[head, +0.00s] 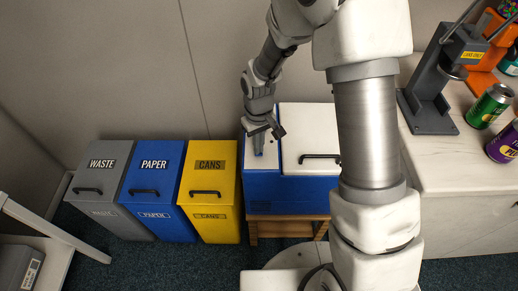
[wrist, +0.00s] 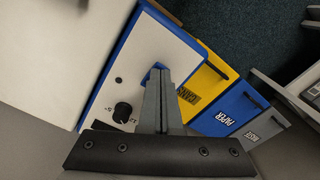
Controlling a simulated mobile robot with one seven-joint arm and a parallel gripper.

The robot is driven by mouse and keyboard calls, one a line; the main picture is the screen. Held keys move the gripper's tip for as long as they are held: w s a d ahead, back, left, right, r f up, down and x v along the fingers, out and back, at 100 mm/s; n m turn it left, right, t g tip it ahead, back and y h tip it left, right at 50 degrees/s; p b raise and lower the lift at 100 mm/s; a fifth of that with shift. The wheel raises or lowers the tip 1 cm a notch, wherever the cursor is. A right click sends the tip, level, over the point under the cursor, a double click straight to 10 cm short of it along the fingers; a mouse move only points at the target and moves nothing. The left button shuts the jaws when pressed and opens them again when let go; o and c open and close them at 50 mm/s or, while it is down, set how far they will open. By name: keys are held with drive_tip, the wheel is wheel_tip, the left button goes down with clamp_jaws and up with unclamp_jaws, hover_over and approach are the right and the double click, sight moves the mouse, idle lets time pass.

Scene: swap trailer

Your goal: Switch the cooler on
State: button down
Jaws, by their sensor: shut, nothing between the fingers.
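The cooler (head: 270,190) is a blue box on a wooden stand, with a white lid (head: 305,137) and a black handle on its right part. Its narrow left part has a white top panel with a blue rim. In the wrist view this panel (wrist: 150,45) carries a black knob (wrist: 123,110) and a small dark dot above it. My gripper (head: 258,152) is shut and empty, pointing down at the panel. In the wrist view its fingertips (wrist: 158,78) overlap a small blue part (wrist: 154,70) on the panel, mostly hidden by them. I cannot tell whether they touch.
Grey waste (head: 103,163), blue paper (head: 152,165) and yellow cans (head: 210,165) bins stand left of the cooler. A counter (head: 450,170) at the right holds a grey press (head: 435,90), a green can (head: 489,106) and a purple can (head: 503,145). A wall is behind.

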drive_tip(key=shift+f, duration=0.3)
drive_tip(key=shift+r, duration=0.1)
drive_tip(key=shift+r+p, duration=2.4)
drive_tip(key=shift+r, duration=1.05)
drive_tip(key=s+d+r+m+t+p, duration=0.1)
drive_tip(key=s+d+r, duration=0.15)
drive_tip(key=r, duration=0.45)
drive_tip(key=s+d+r+m+t+p, duration=0.1)
drive_tip(key=d+r, duration=0.2)
drive_tip(key=r, duration=0.4)
drive_tip(key=s+d+r+m+t+p, duration=0.1)
drive_tip(key=s+d+r, duration=0.1)
drive_tip(key=r, duration=0.6)
drive_tip(key=s+d+r+m+t+p, duration=0.2)
drive_tip(key=s+d+r, duration=0.3)
drive_tip(key=s+r, duration=0.5)
drive_tip(key=shift+s+r+m+t+p, duration=0.35)
drive_tip(key=shift+s+p, duration=0.2)
drive_tip(key=shift+s, duration=1.05)
drive_tip(key=shift+a, duration=0.1)
